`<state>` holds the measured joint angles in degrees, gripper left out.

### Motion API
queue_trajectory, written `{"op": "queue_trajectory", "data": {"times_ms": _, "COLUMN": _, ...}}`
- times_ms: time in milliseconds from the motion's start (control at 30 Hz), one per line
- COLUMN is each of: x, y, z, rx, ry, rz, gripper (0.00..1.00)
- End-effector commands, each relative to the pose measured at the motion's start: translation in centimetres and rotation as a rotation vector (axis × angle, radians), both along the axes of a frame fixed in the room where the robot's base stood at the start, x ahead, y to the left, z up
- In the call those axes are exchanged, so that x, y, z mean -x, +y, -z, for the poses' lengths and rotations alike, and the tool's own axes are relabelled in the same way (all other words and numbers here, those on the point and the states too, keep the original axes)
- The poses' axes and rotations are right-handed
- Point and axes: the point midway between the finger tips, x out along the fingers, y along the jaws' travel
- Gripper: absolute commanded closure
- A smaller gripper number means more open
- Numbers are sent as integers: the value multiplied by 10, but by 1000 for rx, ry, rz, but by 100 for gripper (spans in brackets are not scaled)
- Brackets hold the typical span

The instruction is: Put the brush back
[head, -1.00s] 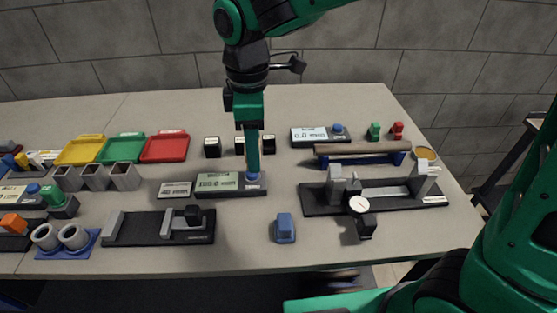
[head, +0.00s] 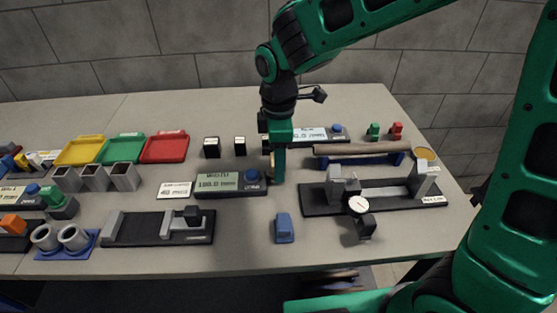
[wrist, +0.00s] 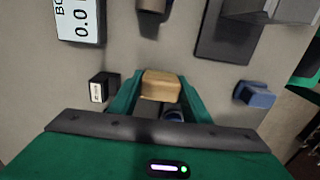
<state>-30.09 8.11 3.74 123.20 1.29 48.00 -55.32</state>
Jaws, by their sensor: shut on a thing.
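My gripper (head: 278,180) points down over the middle of the table, just right of the grey display unit with a blue button (head: 230,184). In the wrist view my gripper (wrist: 152,92) is shut on a tan wooden block (wrist: 161,86), which I take to be the brush. Only its tan top shows there; its bristles are hidden. In the head view just a sliver of tan (head: 272,160) shows beside the fingers. I cannot tell how far it is above the table.
A black gauge fixture with a round dial (head: 358,204) stands to the right. A brown bar on a blue stand (head: 360,149) lies behind it. A blue block (head: 284,228) sits in front. Small black boxes (head: 211,147) and coloured trays (head: 165,148) are to the left. The front-middle table is fairly clear.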

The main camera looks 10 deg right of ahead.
Motion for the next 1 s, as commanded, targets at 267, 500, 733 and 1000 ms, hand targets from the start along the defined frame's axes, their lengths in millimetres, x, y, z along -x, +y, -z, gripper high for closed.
{"op": "queue_trajectory", "data": {"times_ms": 267, "x": 0, "y": 0, "z": 2, "rx": 0, "ry": 1, "rz": 0, "gripper": 50}}
{"op": "queue_trajectory", "data": {"times_ms": 500, "x": 0, "y": 0, "z": 2, "rx": 0, "ry": 0, "rz": 0, "gripper": 38}}
{"op": "queue_trajectory", "data": {"times_ms": 733, "x": -1, "y": 0, "z": -6, "rx": -2, "ry": -2, "rz": 0, "gripper": 38}}
{"op": "queue_trajectory", "data": {"times_ms": 1000, "x": -1, "y": 0, "z": -53, "rx": -3, "ry": -4, "rz": 1, "gripper": 38}}
